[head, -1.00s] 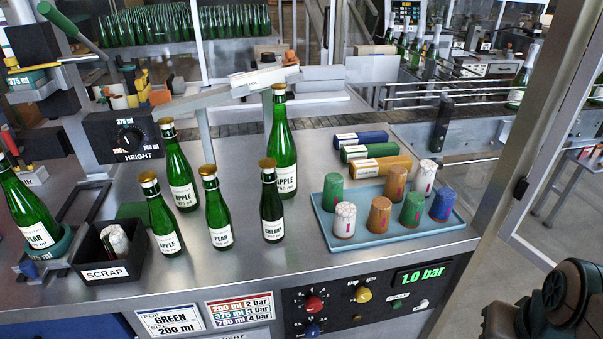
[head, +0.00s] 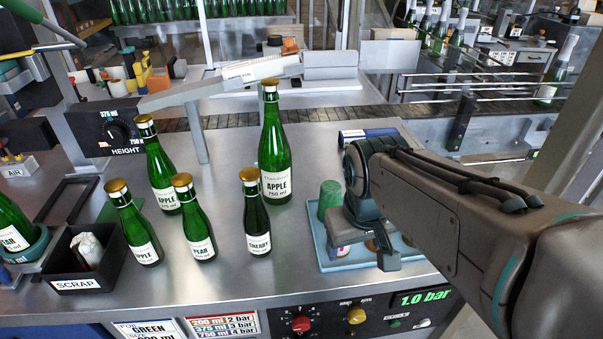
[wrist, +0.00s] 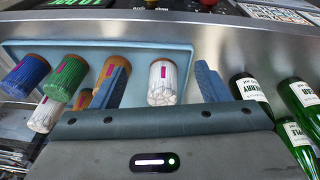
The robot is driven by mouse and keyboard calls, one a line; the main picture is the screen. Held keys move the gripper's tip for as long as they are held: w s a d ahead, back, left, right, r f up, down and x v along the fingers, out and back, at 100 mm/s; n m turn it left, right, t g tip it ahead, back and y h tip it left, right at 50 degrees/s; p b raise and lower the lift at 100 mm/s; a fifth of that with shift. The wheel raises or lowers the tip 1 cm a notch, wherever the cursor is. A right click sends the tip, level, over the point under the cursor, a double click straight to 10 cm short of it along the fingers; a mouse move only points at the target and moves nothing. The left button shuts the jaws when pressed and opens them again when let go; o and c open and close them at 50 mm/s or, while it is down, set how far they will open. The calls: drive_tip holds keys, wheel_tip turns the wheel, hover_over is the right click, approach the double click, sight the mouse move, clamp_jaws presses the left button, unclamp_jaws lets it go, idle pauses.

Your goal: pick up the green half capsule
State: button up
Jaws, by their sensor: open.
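A green capsule (head: 328,200) stands at the back left of the blue tray (head: 325,262). Another green capsule with a pink mark shows in the wrist view (wrist: 66,77), left of my gripper; in the head view my arm hides it. My gripper (wrist: 162,68) is open over the tray. A white capsule (wrist: 162,82) with a pink mark shows between its fingers in the wrist view. I cannot tell whether the fingers reach down beside it. The back-left green capsule is hidden in the wrist view. Which green one is the half size is unclear.
Blue (wrist: 25,75), white (wrist: 45,115) and orange (wrist: 105,70) capsules share the tray. Several green bottles, including a sherry bottle (head: 256,215), stand left of the tray. The black scrap bin (head: 90,270) is far left. The counter between the bottles and tray is clear.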

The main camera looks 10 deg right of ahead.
drive_tip(key=w+a+r+n+g+h+p, duration=0.25)
drive_tip(key=w+r+n, duration=0.3)
drive_tip(key=w, duration=0.45)
drive_tip(key=w+a+r+n+g+h+p, duration=0.1)
drive_tip(key=w+a+r+n+g+p, duration=0.2)
drive_tip(key=w+n, duration=0.6)
drive_tip(key=d+f, duration=0.1)
drive_tip(key=f, duration=0.3)
drive_tip(key=d+f+m+t+p, duration=0.1)
drive_tip(key=d+f, duration=0.1)
drive_tip(key=f, duration=0.1)
drive_tip(key=d+f+m, duration=0.1)
drive_tip(key=d+f, duration=0.1)
drive_tip(key=f, duration=0.2)
drive_tip(key=shift+s+d+f+p, duration=0.2)
drive_tip(key=shift+f+p, duration=0.1)
drive_tip(key=shift+p, duration=0.05)
drive_tip(key=c, duration=0.8)
